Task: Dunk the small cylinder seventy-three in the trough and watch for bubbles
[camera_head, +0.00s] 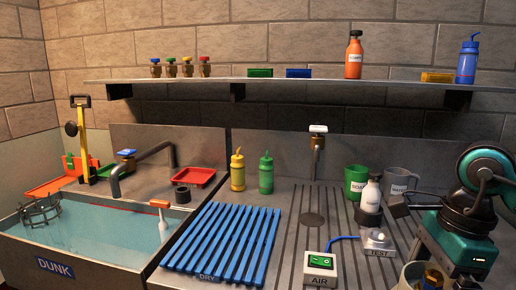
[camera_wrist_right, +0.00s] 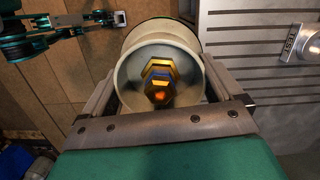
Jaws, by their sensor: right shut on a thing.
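My right gripper (camera_wrist_right: 160,85) is shut on a pale cream cylinder (camera_wrist_right: 130,88) with a brass hex valve (camera_wrist_right: 160,80) facing the wrist camera. In the head view the cylinder (camera_head: 408,274) is at the bottom right, cut by the frame edge, low beside my teal hand; the fingers are hidden there. No number shows on it. The trough (camera_head: 125,262), labelled DUNK, holds blue-green water (camera_head: 105,230) at the left. What looks like my left gripper (camera_wrist_right: 100,18) is small at the top of the wrist view; its fingers are unclear.
A blue slatted rack (camera_head: 225,240) labelled DRY lies between trough and grooved counter. A wire basket (camera_head: 40,212) and an orange-handled tool (camera_head: 160,215) are at the trough. The AIR box (camera_head: 321,268), TEST fixture (camera_head: 377,240) and white bottle (camera_head: 371,192) stand near my right arm.

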